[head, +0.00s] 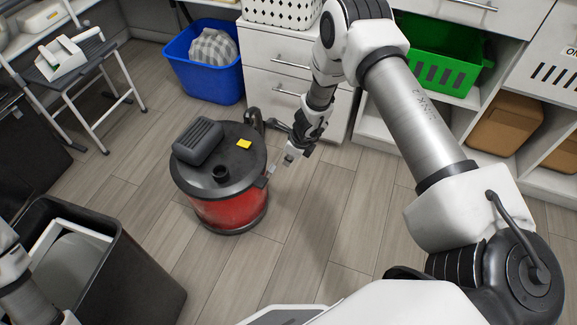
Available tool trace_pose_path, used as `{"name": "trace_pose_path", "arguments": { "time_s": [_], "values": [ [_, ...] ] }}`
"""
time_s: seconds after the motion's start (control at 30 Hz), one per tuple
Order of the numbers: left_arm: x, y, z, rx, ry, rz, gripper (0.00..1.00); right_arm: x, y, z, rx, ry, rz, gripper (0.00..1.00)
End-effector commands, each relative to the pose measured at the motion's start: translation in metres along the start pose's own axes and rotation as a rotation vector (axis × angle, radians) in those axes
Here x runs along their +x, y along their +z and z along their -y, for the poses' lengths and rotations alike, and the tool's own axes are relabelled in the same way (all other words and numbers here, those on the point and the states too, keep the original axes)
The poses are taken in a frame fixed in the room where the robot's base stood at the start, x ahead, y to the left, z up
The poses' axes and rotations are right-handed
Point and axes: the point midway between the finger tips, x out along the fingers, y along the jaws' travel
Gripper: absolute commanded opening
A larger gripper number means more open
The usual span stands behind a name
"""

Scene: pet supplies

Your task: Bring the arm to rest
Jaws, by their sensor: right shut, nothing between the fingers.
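My right arm reaches in from the right, and its gripper (291,156) points down in the middle of the head view. It is shut and empty, just right of the red and black drum-shaped vacuum (228,212). A small gap seems to lie between the fingertips and the vacuum's side latch, but I cannot tell the depth. Part of my left arm shows at the lower left edge; its gripper is out of view.
A black bin (140,277) stands at the lower left, and a step stool (80,75) behind it. A blue bin (203,82) with a grey cloth is beside white drawers (272,60). A green basket (436,72) sits in the right shelf. The floor (330,215) right of the vacuum is clear.

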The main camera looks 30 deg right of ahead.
Motion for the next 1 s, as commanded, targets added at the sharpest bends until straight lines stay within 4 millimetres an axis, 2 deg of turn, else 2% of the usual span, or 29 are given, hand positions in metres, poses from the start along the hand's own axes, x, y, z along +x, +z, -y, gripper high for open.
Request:
{"name": "trace_pose_path", "arguments": {
  "time_s": [0.03,0.2,0.77,0.87,0.97,1.0],
  "values": [
    [-0.010,0.000,0.000,0.000,0.000,0.000,0.00,-0.014,0.005,0.000,-0.001,-0.001,0.001,0.00],
    [-0.016,0.000,0.000,0.000,0.000,0.001,0.00,-0.026,0.010,0.000,0.000,-0.001,0.000,0.00],
    [-0.015,0.000,0.000,0.000,0.000,0.001,0.00,-0.023,0.009,-0.001,0.000,0.002,-0.004,0.00],
    [-0.015,0.000,0.000,0.000,0.000,0.001,0.00,-0.013,-0.003,-0.022,-0.024,0.029,-0.041,0.00],
    [-0.015,0.000,0.000,0.000,0.000,0.001,0.00,-0.006,-0.043,-0.066,-0.126,0.102,-0.142,0.00],
    [-0.015,0.000,0.000,0.000,0.000,0.001,0.00,-0.006,-0.070,-0.087,-0.218,0.135,-0.207,0.00]
  ]
}}
